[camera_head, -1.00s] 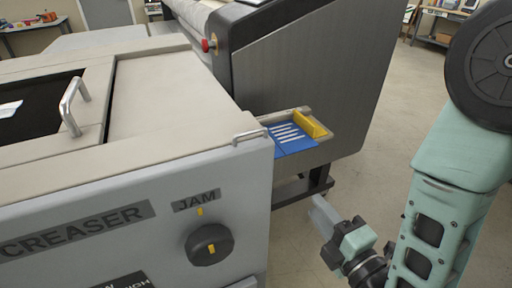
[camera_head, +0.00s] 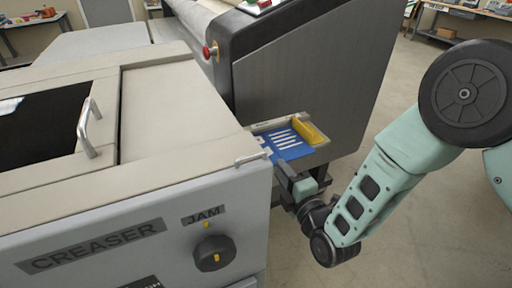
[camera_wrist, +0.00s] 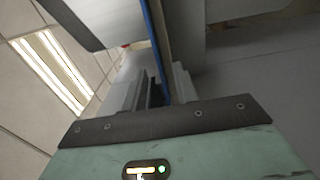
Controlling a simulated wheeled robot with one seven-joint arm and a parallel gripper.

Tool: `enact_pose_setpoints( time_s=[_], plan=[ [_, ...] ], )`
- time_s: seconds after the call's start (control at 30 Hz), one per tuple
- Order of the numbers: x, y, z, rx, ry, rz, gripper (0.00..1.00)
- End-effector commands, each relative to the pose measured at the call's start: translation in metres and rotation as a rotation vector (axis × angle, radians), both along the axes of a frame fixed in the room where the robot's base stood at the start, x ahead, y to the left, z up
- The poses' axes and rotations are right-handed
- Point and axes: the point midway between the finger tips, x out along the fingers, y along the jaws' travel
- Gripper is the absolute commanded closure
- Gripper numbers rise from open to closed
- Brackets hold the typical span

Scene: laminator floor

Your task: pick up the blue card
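The blue card (camera_head: 291,152), with white stripes on it, lies in a small tray (camera_head: 262,127) between the creaser and the dark machine. My gripper (camera_head: 286,175) is at the tray's front edge, by the card's near edge. In the wrist view the card shows edge-on as a thin blue strip (camera_wrist: 157,42) between the fingers of my gripper (camera_wrist: 158,50). The strip runs close along the right finger, with a gap on the left finger's side. The fingers look open. Contact with the card cannot be made out.
A yellow block (camera_head: 310,132) stands at the tray's right end. The creaser (camera_head: 130,235), with a knob and metal handles, fills the left. The larger dark machine (camera_head: 300,75) stands behind the tray. Open floor (camera_head: 400,240) lies to the right.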

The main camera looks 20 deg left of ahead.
Motion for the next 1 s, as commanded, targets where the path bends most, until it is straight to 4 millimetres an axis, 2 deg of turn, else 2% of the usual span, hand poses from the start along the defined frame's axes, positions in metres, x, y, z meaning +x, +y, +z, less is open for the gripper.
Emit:
enact_pose_setpoints(
  time_s=[0.13, 0.43, 0.53, 0.57, 1.0],
  plan=[
    [0.011, 0.013, 0.002, 0.001, -0.001, 0.000, 0.71],
    [0.014, 0.016, 0.000, -0.001, -0.001, 0.001, 0.71],
    [0.014, 0.016, 0.000, 0.000, 0.000, 0.001, 0.99],
    [0.014, 0.016, 0.000, 0.000, 0.000, 0.001, 1.00],
    [0.014, 0.016, 0.005, 0.000, 0.000, 0.001, 1.00]
  ],
)
